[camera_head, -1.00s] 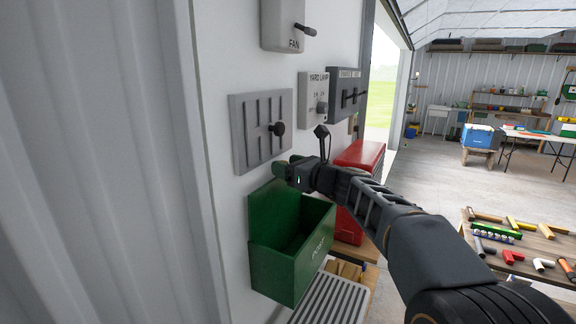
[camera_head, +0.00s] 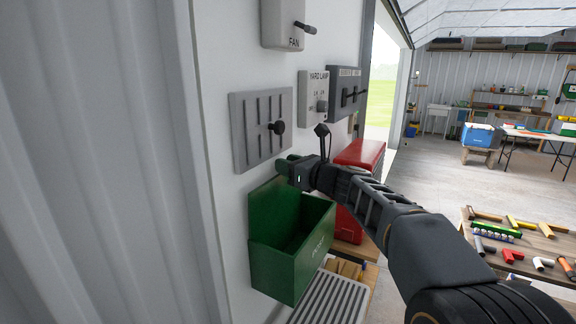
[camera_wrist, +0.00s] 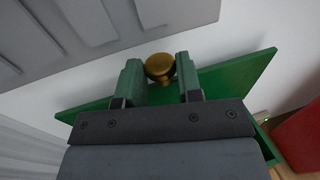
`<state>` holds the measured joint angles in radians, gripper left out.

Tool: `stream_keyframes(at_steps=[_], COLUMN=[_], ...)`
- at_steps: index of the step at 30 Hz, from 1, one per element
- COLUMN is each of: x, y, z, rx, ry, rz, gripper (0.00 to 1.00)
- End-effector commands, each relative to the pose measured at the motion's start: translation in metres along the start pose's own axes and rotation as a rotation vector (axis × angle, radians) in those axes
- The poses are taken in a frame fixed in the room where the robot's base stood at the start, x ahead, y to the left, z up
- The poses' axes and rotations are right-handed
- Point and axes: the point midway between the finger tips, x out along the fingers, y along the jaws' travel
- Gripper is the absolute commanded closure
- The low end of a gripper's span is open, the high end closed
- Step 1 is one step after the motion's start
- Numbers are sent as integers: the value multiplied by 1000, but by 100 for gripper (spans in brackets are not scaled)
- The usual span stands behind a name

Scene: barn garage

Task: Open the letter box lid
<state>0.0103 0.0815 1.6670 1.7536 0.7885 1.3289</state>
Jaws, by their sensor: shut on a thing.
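The green letter box (camera_head: 280,272) is fixed to the white wall, and its dark inside shows from above. Its green lid (camera_head: 267,217) stands raised at the wall side, leaning close to the wall. In the wrist view the lid (camera_wrist: 232,78) spans behind my fingers, with a round brass knob (camera_wrist: 159,66) at its edge. My gripper (camera_head: 290,168) is at the lid's upper edge. In the wrist view its two green-tipped fingers (camera_wrist: 159,78) are shut on the knob, one on each side. The knob is hidden in the head view.
A grey panel with a dark knob (camera_head: 262,128) is on the wall just above my gripper. A yard lamp switch (camera_head: 313,97) and a fan switch (camera_head: 283,22) are higher up. A red box (camera_head: 360,158) stands close behind the letter box. A tool table (camera_head: 520,245) is at right.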

Motion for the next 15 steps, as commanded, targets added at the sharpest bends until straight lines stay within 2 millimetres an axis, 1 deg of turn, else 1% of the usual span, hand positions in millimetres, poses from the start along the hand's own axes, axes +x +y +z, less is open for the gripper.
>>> stream_keyframes(at_steps=[8, 12, 15], x=[-11, -24, -32], y=[-3, -6, -8], z=[-11, -13, -12], rx=[17, 23, 24], ry=[-72, -113, -107], rz=[-1, -2, 0], gripper=[100, 100, 100])
